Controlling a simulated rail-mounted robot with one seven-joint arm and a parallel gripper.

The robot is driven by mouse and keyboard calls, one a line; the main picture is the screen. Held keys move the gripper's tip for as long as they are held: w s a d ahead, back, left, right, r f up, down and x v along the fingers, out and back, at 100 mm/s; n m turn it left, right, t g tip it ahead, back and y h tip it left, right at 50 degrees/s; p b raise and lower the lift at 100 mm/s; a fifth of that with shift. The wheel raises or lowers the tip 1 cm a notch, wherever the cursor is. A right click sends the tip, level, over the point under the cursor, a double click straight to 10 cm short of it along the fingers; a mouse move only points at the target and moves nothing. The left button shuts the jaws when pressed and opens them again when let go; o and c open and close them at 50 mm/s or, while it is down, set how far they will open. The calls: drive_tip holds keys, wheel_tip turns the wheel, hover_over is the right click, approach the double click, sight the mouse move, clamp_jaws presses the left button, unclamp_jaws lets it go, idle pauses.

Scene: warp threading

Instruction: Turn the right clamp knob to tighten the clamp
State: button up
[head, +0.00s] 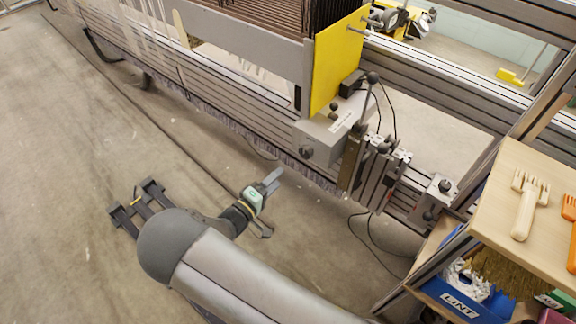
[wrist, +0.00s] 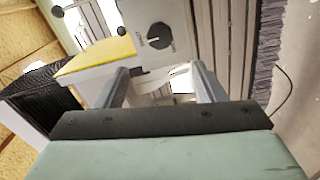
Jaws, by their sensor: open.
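A grey box (head: 324,138) on the machine's rail carries a black round knob (head: 306,152) on its front and a small ball knob on top. In the wrist view a black dial knob (wrist: 159,36) with printed labels around it sits on a grey face beyond my fingertips. A smaller grey box (head: 437,196) with black knobs stands farther right on the rail. The frames do not make clear which knob is the right clamp knob. My gripper (head: 272,180) is open and empty, left of and below the first box, apart from it. It also shows in the wrist view (wrist: 163,82).
A yellow end plate (head: 337,62) and a lever with a black ball top rise beside the first box. Black cables hang below the rail. The floor at left is mostly clear.

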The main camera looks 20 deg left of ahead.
drive_tip(key=shift+v, duration=2.35)
drive_tip(key=w+d+r+m+g+h+p, duration=0.2)
drive_tip(key=d+r+m+g+p, duration=0.35)
drive_tip(key=d+r, duration=0.7)
drive_tip(key=w+d+r+m+g+h+p, duration=0.1)
drive_tip(key=d+r+m+g+h+p, duration=0.1)
drive_tip(key=d+r+g+p, duration=0.65)
drive_tip(key=s+d+r+m+g+y+p, duration=0.1)
drive_tip(key=s+d+r+y+p, duration=0.2)
drive_tip(key=s+d+r, duration=0.2)
drive_tip(key=s+d+r+m+g+y+p, duration=0.1)
drive_tip(key=s+d+r+m+y+p, duration=0.1)
drive_tip(key=d+r, duration=0.4)
drive_tip(key=s+d+r+m+y+p, duration=0.1)
drive_tip(key=s+d+r+y+p, duration=0.3)
drive_tip(key=r, duration=0.9)
drive_tip(key=s+d+p, duration=0.1)
drive_tip(key=s+d, duration=0.1)
drive_tip(key=s, duration=0.1)
drive_tip(key=shift+s+d+r+g+y, duration=0.25)
drive_tip(key=shift+s+d+g+y, duration=0.1)
drive_tip(key=shift+d+g+y, duration=0.05)
